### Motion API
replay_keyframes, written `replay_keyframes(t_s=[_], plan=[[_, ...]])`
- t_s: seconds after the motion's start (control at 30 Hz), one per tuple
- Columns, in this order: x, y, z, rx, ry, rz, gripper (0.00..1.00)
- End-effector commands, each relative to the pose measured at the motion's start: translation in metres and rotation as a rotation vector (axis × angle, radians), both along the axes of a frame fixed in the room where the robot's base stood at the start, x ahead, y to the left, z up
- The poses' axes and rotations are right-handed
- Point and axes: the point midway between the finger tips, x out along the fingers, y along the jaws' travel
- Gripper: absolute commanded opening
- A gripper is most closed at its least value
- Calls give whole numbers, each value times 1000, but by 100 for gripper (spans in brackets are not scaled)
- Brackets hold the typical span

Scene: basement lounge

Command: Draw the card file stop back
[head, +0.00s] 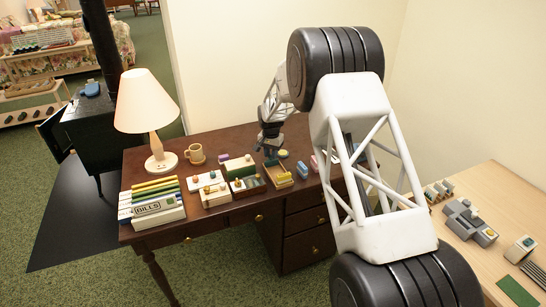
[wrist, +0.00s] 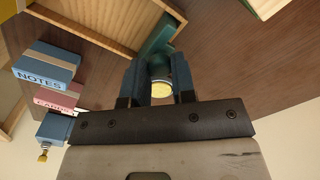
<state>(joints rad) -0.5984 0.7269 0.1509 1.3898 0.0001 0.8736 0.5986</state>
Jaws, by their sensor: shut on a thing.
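The card file is an open wooden tray (wrist: 112,42) at the top of the wrist view. In the head view the card file (head: 266,174) stands on the brown desk below my gripper. Its stop looks like a green piece (wrist: 158,38) at the tray's end, with a dark green, yellow-capped knob (wrist: 158,88) in line with it. My gripper (wrist: 158,88) is shut on this knob, one dark finger on each side. In the head view my gripper (head: 271,150) is small and partly dark against the desk, so its hold is unclear there.
Blue NOTES (wrist: 47,64) and pink CARDS (wrist: 57,95) blocks lie beside the tray. Several small trays, a mug (head: 195,153), a lamp (head: 146,105) and a BILLS box (head: 155,210) stand left on the desk (head: 225,214). A pale table (head: 470,265) is at right.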

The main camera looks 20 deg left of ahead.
Motion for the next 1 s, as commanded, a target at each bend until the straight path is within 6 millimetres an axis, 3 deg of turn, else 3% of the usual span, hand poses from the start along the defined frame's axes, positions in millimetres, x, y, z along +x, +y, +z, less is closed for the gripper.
replay_keyframes(t_s=[0.23, 0.27, 0.4, 0.77, 1.0], plan=[[0, 0, 0, 0, 0, 0, 0], [0, 0, 0, 0, 0, 0, 28], [0, 0, 0, 0, 0, 0, 49], [0, 0, 2, 0, 0, 0, 50], [0, 0, 19, 0, -1, 0, 50]])
